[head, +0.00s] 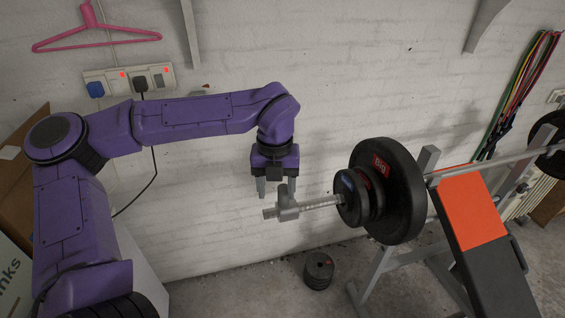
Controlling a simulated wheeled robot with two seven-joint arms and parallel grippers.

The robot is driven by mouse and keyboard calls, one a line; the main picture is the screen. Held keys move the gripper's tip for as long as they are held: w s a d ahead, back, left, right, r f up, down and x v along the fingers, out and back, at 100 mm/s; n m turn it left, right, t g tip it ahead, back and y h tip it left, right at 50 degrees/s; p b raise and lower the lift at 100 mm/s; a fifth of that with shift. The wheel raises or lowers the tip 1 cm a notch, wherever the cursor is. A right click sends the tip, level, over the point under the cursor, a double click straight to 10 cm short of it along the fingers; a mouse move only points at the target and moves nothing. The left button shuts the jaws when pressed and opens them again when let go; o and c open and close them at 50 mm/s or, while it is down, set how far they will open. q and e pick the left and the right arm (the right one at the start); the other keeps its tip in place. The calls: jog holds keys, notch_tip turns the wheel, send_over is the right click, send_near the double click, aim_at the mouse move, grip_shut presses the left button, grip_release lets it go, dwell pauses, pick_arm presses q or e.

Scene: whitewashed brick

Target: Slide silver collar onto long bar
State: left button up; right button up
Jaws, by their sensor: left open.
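The silver collar (288,206) is around the bare end of the long bar (321,202), close to the bar's left tip, with a short part pointing up. A bare length of bar shows between the collar and the weight plates. My left gripper (275,190) is open and points down just above the bar tip and collar. Its right finger overlaps the collar's upper part in the picture; I cannot tell whether they touch. My right gripper is not in view.
Black weight plates (402,190) sit on the bar, which rests on a bench rack with an orange-and-black bench (470,212). Small plates (318,270) are stacked on the floor below. A brick wall with sockets (128,80) stands behind. A pink hanger (97,36) and coloured bands (520,85) hang there.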

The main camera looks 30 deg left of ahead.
aim_at(285, 186)
pick_arm(q)
jog(key=shift+g, duration=0.3)
jog(key=w+f, duration=0.1)
jog(key=w, duration=0.1)
jog(key=w+f, duration=0.1)
jog(key=f, duration=0.1)
jog(key=shift+w+d, duration=0.1)
jog(key=shift+w, duration=0.25)
jog(key=shift+s+r, duration=0.1)
jog(key=shift+s, duration=0.15)
jog(key=shift+c, duration=0.6)
jog(key=shift+s+r, duration=0.25)
jog(key=shift+s, duration=0.3)
grip_shut()
jog(key=shift+w+f, duration=0.15)
jog(key=shift+w, duration=0.15)
jog(key=shift+s+d+r, duration=0.1)
jog(key=shift+s+r, duration=0.1)
jog(key=shift+r, duration=0.05)
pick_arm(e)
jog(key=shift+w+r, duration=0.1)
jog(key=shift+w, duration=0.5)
pick_arm(q)
jog(key=shift+w+d, duration=0.1)
jog(key=shift+w, duration=0.05)
jog(key=shift+w+d, duration=0.7)
jog(key=shift+w, duration=0.1)
jog(key=shift+w+d, duration=1.65)
jog(key=shift+w, duration=0.3)
